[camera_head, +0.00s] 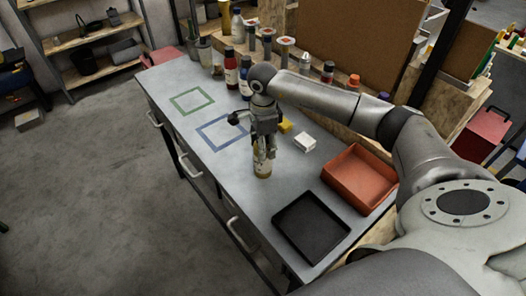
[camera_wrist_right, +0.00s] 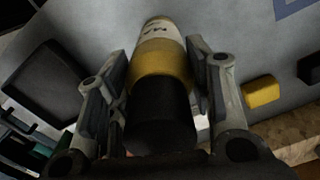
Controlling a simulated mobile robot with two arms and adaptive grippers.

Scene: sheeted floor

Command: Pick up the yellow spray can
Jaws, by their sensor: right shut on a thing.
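The yellow spray can (camera_head: 262,168), with a pale label band, is upright at the grey workbench (camera_head: 225,175); I cannot tell whether its base touches the top. My right gripper (camera_head: 264,143) comes down over it from above and is shut on it, hiding its upper part. In the right wrist view the can (camera_wrist_right: 163,62) lies between the two fingers, its black cap nearest the camera and its white and yellow body beyond. My left gripper is not in view.
A black tray (camera_head: 311,226) and a red bin (camera_head: 360,178) are at the near right. A white box (camera_head: 304,142) and a yellow block (camera_head: 285,127) lie close by. Bottles, including a red one (camera_head: 230,68), line the back. Green (camera_head: 191,101) and blue frames mark clear bench space.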

